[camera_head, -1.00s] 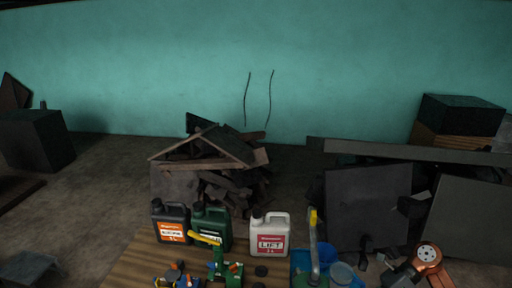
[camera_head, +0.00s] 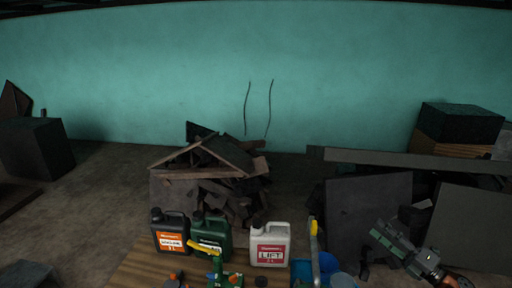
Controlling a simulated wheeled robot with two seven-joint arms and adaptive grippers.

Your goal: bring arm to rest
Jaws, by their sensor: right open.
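My right gripper (camera_head: 382,232) is at the lower right, in front of the dark panels, pointing up and to the left. It is open, and I see nothing held in it. The orange joint of my right arm shows behind it at the bottom edge. My left arm and gripper are out of view.
A wooden table (camera_head: 140,268) at the bottom holds a black jug (camera_head: 170,232), a green jug (camera_head: 211,236) and a white jug (camera_head: 269,244). A blue container (camera_head: 328,264) stands near a yellow-and-grey tool (camera_head: 314,245). Dark panels (camera_head: 368,212) and a scrap pile (camera_head: 215,175) stand behind.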

